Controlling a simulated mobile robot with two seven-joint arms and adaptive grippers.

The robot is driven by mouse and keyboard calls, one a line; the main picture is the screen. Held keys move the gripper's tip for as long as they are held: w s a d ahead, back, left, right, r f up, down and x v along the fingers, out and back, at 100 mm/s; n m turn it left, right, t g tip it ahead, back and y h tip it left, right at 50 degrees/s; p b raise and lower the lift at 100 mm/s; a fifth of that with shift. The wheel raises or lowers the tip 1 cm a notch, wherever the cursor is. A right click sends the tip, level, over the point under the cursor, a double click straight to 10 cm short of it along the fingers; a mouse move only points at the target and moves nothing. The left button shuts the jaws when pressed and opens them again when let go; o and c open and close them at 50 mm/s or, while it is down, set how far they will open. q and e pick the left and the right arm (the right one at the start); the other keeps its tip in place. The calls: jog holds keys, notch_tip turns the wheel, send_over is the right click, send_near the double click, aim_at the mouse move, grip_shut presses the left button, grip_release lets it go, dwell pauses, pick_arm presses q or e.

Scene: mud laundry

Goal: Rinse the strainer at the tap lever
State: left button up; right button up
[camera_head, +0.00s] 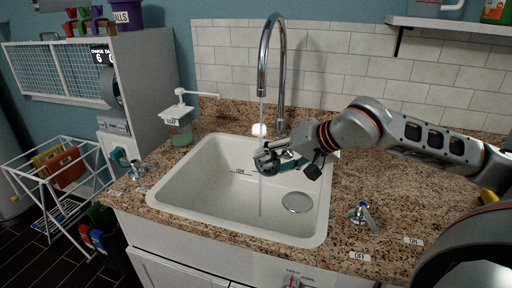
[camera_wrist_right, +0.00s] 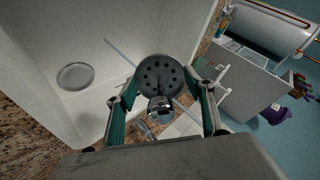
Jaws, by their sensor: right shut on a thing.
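My right gripper (camera_head: 268,158) is over the sink basin below the tap spout (camera_head: 262,75). In the right wrist view its teal fingers (camera_wrist_right: 162,84) are closed on the strainer (camera_wrist_right: 158,68), a dark round disc with holes. A thin water stream (camera_head: 261,200) runs down from the spout into the basin, in line with the gripper. In the wrist view the stream passes at the strainer; I cannot tell whether it touches it. A blue tap lever (camera_head: 362,213) stands on the counter right of the sink, near ON and OFF labels. My left gripper is not in view.
The white sink (camera_head: 190,190) has a round drain (camera_head: 297,202), also in the wrist view (camera_wrist_right: 76,76). The granite counter (camera_head: 400,195) right of the sink is mostly free.

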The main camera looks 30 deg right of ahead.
aim_at(284, 157)
dwell(0.5)
jog(key=shift+s+a+r, duration=0.2)
jog(key=shift+s+r, duration=0.45)
jog(key=shift+s, duration=0.15)
jog(key=shift+s+a+r, duration=0.15)
jog(key=shift+s+r, duration=0.55)
jog(key=shift+s, duration=0.15)
jog(key=shift+s+a+r, duration=0.2)
jog(key=shift+s+r, duration=0.45)
jog(key=shift+s, duration=0.15)
